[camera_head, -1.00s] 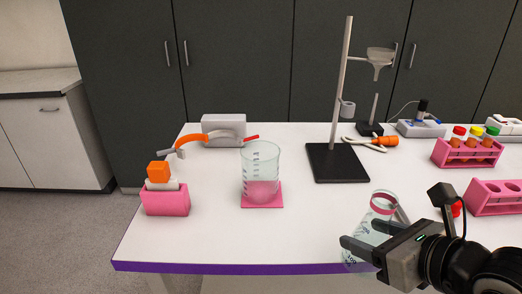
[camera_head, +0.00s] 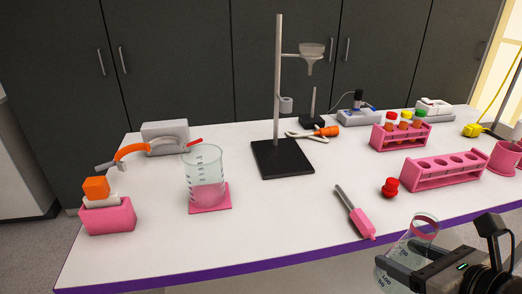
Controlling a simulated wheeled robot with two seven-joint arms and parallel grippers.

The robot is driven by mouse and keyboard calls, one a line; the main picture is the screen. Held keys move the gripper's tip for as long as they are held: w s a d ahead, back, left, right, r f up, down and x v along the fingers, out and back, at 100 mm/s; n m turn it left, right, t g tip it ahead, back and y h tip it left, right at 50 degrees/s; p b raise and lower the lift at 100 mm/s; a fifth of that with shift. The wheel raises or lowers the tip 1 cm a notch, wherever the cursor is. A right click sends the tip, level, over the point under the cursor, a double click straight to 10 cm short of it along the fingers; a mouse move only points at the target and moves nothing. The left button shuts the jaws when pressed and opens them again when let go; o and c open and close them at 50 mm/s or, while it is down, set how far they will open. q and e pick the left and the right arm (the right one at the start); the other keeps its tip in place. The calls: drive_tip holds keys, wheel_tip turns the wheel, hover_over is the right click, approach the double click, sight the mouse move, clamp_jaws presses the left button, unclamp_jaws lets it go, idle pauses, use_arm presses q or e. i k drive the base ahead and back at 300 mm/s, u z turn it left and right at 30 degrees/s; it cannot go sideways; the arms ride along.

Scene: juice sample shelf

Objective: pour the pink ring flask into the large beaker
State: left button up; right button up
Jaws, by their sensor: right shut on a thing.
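The pink ring flask (camera_head: 408,249) is clear glass with a pink ring near its mouth and printed marks low down. It is at the bottom right, leaning with its mouth to the right. My right gripper (camera_head: 398,264) is shut on its body and holds it in front of the table's front edge. The large beaker (camera_head: 203,163) stands upright on a pink mat (camera_head: 222,205) at the left of the table, well left of the flask. The beaker's lower part looks pink. My left gripper is not in view.
A black-based stand (camera_head: 282,158) with a funnel is behind. Pink racks (camera_head: 445,171) stand right, a pink block (camera_head: 108,217) left. The front middle table is clear.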

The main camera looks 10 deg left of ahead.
sight(205, 176)
drive_tip(key=z, duration=0.75)
drive_tip(key=k, duration=0.95)
drive_tip(key=u, duration=1.3)
drive_tip(key=i, duration=1)
